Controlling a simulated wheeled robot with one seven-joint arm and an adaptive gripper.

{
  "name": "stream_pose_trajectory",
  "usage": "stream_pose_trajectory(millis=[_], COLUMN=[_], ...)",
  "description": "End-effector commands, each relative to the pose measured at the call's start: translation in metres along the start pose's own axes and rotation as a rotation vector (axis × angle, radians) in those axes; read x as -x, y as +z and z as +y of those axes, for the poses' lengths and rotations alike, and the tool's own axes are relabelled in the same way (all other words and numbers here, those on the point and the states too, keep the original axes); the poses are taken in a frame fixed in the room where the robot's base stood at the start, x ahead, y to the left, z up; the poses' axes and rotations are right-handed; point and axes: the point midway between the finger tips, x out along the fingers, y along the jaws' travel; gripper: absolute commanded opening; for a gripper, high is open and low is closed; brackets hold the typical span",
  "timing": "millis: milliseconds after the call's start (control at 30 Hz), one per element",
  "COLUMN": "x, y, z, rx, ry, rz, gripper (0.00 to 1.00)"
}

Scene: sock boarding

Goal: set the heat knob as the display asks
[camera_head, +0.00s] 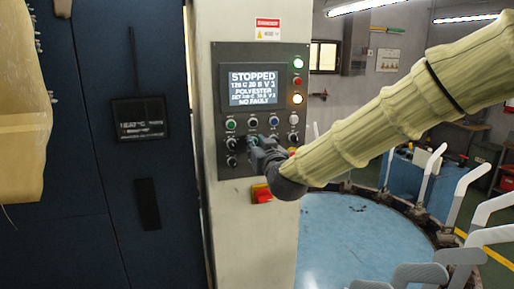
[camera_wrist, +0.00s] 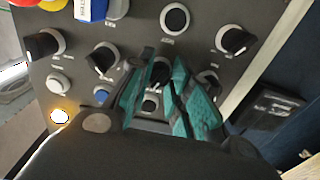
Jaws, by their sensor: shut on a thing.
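The display (camera_head: 255,88) on the dark control panel (camera_head: 222,60) reads STOPPED, a line like 128 C 20 S V 3, POLYESTER, a SET line whose temperature is too blurred to read surely, and NO FAULT. My gripper (camera_head: 255,142) is at the lower middle of the panel. In the wrist view its teal fingers (camera_wrist: 163,64) straddle a black knob (camera_wrist: 160,74) and are shut on it. The fingers partly hide this knob, and its label is unreadable, so I cannot tell its setting. Other black pointer knobs (camera_wrist: 104,59) (camera_wrist: 234,40) sit on either side.
A red-and-yellow switch (camera_head: 262,194) is below the panel. Green, red and lit amber buttons (camera_head: 297,98) line its right side. A blue round table (camera_head: 345,235) with pale sock forms (camera_head: 480,190) stands at right. A dark blue cabinet (camera_head: 80,180) is at left.

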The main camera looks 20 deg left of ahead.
Motion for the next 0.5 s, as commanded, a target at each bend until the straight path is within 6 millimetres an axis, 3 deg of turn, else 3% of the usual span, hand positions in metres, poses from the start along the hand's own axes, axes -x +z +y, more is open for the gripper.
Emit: stream_pose_trajectory(millis=[500], x=[0.0001], y=[0.0054], z=[0.0002], rx=[-0.321], ry=[0.000], rz=[0.002], gripper=[0.00])
